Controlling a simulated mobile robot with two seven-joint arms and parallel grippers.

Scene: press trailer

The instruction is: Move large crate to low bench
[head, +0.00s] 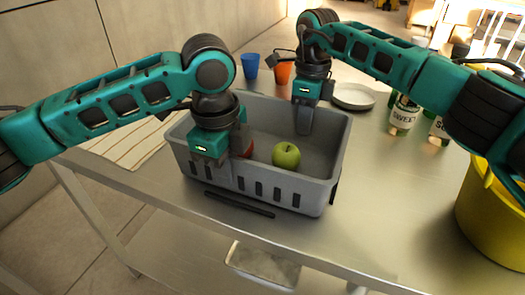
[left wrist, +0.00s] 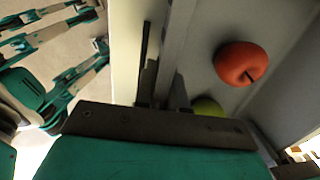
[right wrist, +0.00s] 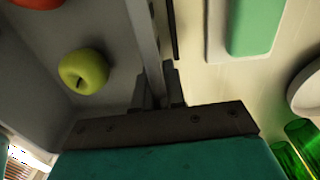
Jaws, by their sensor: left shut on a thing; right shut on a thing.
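The large crate (head: 255,194) is a grey open box with slots along its near side, upright at the metal table. Whether it touches the table or is slightly raised, I cannot tell. A green apple (head: 286,155) and a red apple (left wrist: 241,63) lie inside; in the head view my left gripper mostly hides the red one. My left gripper (head: 222,165) is shut on the crate's near wall, left of its middle. My right gripper (head: 304,128) is shut on the far wall. In both wrist views the wall runs between the fingers. I cannot identify the low bench.
The metal table (head: 385,220) has free room right of the crate. A yellow bucket (head: 490,215) stands at the right edge. Bottles (head: 403,113), a white plate (head: 353,96), a blue cup (head: 250,66) and an orange cup (head: 283,72) stand behind. A striped cloth (head: 125,146) lies left.

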